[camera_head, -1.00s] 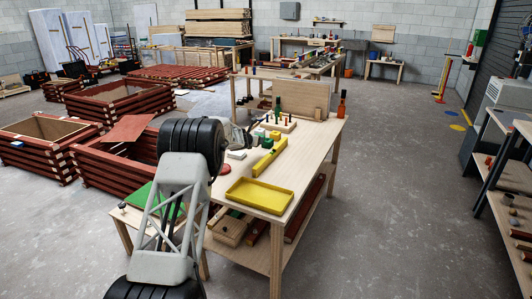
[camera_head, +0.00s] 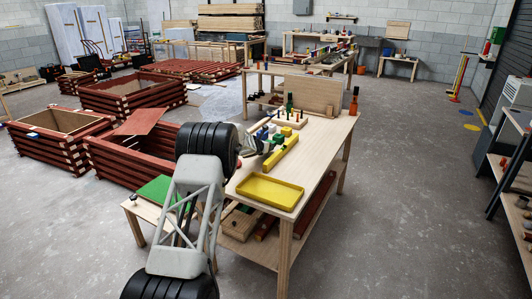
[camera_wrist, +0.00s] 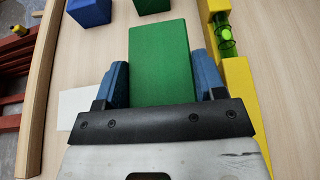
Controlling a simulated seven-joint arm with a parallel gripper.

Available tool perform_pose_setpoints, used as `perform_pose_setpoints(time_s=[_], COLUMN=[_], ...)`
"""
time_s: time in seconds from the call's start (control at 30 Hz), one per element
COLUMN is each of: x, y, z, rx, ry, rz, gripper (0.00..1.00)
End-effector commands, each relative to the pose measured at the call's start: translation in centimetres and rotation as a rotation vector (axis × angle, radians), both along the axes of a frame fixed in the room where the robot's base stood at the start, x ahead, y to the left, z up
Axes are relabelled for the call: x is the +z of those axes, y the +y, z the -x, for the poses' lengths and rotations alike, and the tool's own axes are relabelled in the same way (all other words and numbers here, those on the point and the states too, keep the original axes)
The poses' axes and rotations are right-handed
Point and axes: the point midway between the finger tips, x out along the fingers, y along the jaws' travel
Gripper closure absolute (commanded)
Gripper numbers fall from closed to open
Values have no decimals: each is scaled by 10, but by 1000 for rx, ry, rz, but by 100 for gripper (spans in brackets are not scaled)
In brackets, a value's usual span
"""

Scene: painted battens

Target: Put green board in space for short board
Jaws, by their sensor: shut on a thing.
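A green board (camera_wrist: 161,65) lies between the two blue fingers of my gripper (camera_wrist: 162,82) in the wrist view, with a finger against each long side. Its near end is hidden behind the gripper's dark plate. In the head view my gripper (camera_head: 254,146) is low over the wooden workbench, left of the yellow level (camera_head: 281,153), and my arm hides part of it. A blue block (camera_wrist: 89,12) and another green block (camera_wrist: 152,5) are beyond the held board in the wrist view. I cannot tell which place is the space for the short board.
The yellow level also stands close right of my gripper in the wrist view (camera_wrist: 236,75). A white flat piece (camera_wrist: 75,108) lies at left. The workbench (camera_head: 325,150) also holds a yellow tray (camera_head: 270,191), a peg board (camera_head: 289,122) and bottles (camera_head: 354,103). Its right side is clear.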

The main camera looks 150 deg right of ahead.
Motion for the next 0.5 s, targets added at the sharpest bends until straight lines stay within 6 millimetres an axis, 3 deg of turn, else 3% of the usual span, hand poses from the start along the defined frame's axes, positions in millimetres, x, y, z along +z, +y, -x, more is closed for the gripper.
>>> perform_pose_setpoints(time_s=[0.3, 0.5], x=[-28, -36], y=[0, 0], z=[0, 0], rx=[0, 0], ry=[-1, 0], rz=[-1, 0], gripper=[61, 61])
